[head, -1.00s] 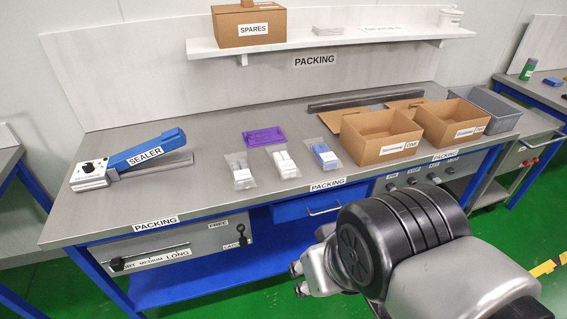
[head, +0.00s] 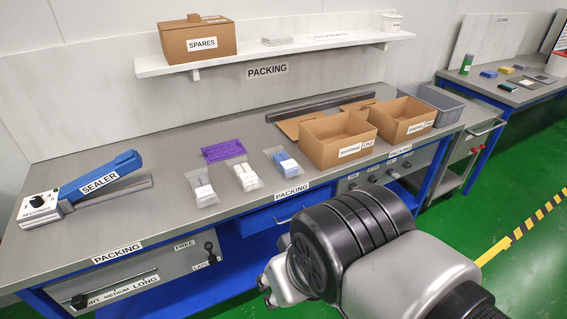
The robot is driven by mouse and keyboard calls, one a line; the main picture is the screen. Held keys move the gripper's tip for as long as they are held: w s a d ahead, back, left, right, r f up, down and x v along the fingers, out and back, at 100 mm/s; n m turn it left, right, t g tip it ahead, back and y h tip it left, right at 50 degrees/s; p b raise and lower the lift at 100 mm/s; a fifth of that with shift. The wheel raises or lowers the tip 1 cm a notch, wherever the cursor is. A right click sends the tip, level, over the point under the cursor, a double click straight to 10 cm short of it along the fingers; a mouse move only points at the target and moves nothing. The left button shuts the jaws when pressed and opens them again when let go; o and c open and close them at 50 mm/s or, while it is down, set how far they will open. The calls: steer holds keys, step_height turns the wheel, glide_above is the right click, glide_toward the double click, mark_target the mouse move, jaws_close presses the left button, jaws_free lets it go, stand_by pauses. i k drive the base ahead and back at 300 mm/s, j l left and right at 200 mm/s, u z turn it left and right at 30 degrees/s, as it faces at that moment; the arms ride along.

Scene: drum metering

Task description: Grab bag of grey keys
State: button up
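Three clear bags with pale labels lie in a row near the front of the packing bench (head: 150,225). The left bag (head: 203,184) holds greyish contents, which look like the grey keys. The middle bag (head: 246,177) looks white, and the right bag (head: 285,163) holds blue pieces. My gripper (head: 268,287) shows only in part at the left end of my wrist. It is in front of the bench and apart from the bags. Its fingers are too hidden to tell whether they are open or shut.
A purple tray (head: 223,150) lies behind the bags. Two open cardboard boxes (head: 338,140) (head: 403,122) and a grey bin (head: 436,102) stand to the right. A blue sealer (head: 85,188) is at the left. A shelf (head: 290,52) with a SPARES box (head: 197,40) hangs above.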

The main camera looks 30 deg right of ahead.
mark_target(204, 195)
steer(key=i+l+u, duration=0.2)
steer(key=i+u, duration=0.2)
steer(key=i+l+u, duration=0.75)
steer(key=i+l, duration=0.05)
steer(key=l, duration=0.05)
